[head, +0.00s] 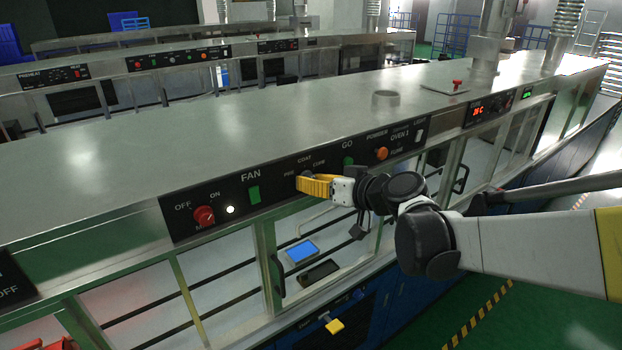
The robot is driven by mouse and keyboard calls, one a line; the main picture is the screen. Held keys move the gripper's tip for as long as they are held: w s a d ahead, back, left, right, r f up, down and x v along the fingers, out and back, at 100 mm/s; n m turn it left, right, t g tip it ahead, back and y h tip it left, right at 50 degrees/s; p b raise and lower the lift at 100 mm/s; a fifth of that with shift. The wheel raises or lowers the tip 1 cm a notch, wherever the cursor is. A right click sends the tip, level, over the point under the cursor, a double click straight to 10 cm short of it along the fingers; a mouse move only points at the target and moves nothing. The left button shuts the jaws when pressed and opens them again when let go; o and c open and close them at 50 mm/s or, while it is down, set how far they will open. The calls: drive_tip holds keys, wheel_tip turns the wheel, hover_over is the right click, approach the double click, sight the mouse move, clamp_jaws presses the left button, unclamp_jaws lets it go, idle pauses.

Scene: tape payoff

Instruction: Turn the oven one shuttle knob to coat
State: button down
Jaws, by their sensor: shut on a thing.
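The oven one panel (281,203) is a black strip along the front top edge of the steel machine, with "OVEN 1" lettering near its right end. My gripper (302,184), with yellow fingers, is at the panel just below the labels "PRE", "COAT" and "CURE". It is shut on the shuttle knob, which the fingers mostly hide. I cannot tell which label the knob points to. My arm reaches in from the right.
On the same panel are a red main knob (204,216), a lit white lamp (230,209), a green fan switch (254,195), a green go button (348,161) and an orange knob (381,153). Glass doors with a dark handle (277,276) lie below.

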idle(0.4)
drive_tip(key=c, duration=1.2)
unclamp_jaws()
drive_tip(key=shift+a, duration=0.1)
drive_tip(key=shift+o, duration=0.2)
drive_tip(key=v, duration=1.2)
